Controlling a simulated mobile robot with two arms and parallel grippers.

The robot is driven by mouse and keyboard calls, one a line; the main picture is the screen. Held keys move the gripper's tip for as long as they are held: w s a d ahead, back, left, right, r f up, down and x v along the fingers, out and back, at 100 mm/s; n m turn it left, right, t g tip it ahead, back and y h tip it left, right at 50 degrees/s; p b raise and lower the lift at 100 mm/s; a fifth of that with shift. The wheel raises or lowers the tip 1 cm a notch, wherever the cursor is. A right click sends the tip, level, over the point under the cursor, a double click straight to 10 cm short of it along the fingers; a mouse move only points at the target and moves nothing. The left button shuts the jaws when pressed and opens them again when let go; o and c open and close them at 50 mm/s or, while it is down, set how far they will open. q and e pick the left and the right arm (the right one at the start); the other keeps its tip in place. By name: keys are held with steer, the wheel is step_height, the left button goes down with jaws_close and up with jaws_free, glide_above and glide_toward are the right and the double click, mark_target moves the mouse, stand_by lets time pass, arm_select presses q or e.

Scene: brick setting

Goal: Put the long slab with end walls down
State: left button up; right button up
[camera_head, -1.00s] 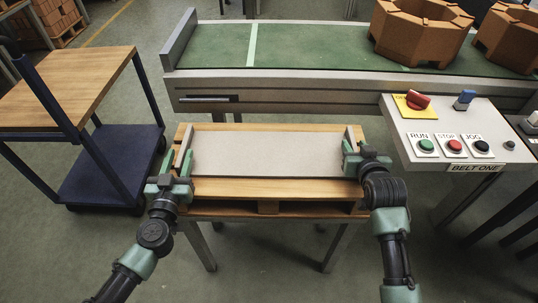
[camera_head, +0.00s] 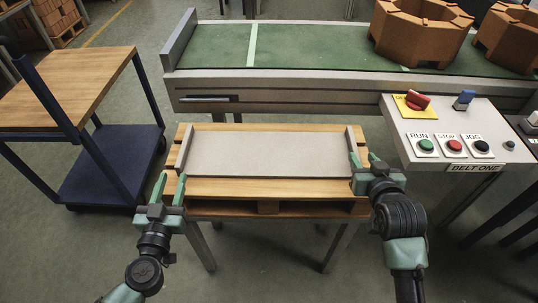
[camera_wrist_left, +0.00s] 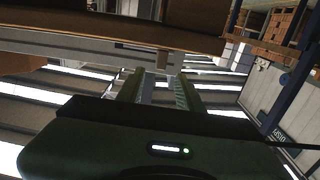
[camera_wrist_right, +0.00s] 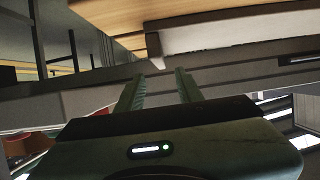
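The long grey slab with end walls (camera_head: 268,155) lies flat on the wooden pallet-like top (camera_head: 270,188) of a stand, with an upright wall at each end. My left gripper (camera_head: 171,188) is open and empty, in front of and left of the slab's left end, apart from it. My right gripper (camera_head: 363,168) is open, beside the slab's right end wall; a small gap seems to lie between them. In the right wrist view the slab's end (camera_wrist_right: 172,42) shows beyond the open fingers (camera_wrist_right: 159,86). The left wrist view shows the open fingers (camera_wrist_left: 159,85) with nothing between.
A green conveyor belt (camera_head: 320,46) runs behind the stand, carrying brown octagonal blocks (camera_head: 420,32). A control panel (camera_head: 458,135) with a red knob and buttons stands close at the right. A wood-topped blue cart (camera_head: 70,85) stands left. Floor in front is free.

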steer(key=shift+v, duration=2)
